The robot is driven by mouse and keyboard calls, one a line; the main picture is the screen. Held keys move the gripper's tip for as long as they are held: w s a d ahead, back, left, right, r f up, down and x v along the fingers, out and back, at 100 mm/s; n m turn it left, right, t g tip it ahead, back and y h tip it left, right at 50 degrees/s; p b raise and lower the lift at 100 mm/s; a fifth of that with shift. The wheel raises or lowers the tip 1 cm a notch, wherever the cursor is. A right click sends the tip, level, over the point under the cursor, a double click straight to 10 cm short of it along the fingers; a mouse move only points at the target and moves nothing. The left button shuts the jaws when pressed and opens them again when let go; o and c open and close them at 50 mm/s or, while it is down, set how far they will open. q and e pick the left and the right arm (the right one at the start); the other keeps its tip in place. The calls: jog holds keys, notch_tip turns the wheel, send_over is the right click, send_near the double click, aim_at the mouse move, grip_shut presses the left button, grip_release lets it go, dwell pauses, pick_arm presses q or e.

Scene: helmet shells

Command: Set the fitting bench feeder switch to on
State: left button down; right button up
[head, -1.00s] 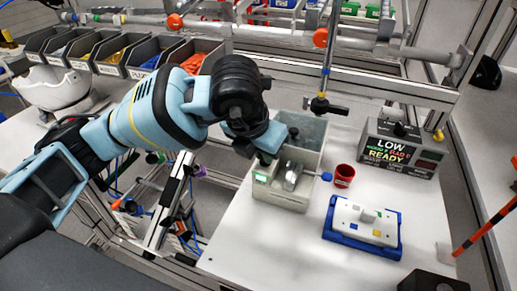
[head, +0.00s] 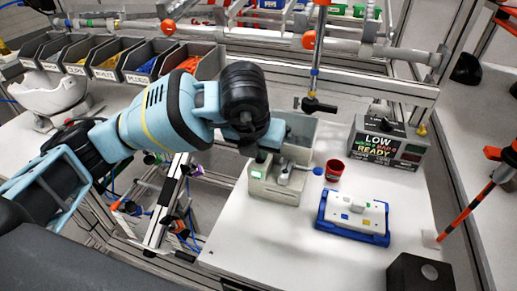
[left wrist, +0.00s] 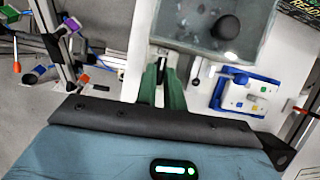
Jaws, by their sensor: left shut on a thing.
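The bench feeder (head: 275,185) is a pale grey box with an open bin on top, standing on the white bench; a small green light (head: 257,174) shows on its front left. My left gripper (head: 263,155) is at the feeder's left side, below the bin. In the left wrist view its green fingers (left wrist: 163,78) are shut on a small part beside the bin, probably the switch; the fingers largely hide it, so its setting cannot be told. The feeder's bin (left wrist: 205,47) also shows there, with a dark round thing inside. My right gripper is not seen.
A blue-knobbed lever (head: 318,171) sticks out from the feeder's right.

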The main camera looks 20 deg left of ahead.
pick_arm(q)
jog(key=c, duration=1.8)
grip_release()
jog(key=v, duration=0.8)
jog(key=shift+f, duration=0.1)
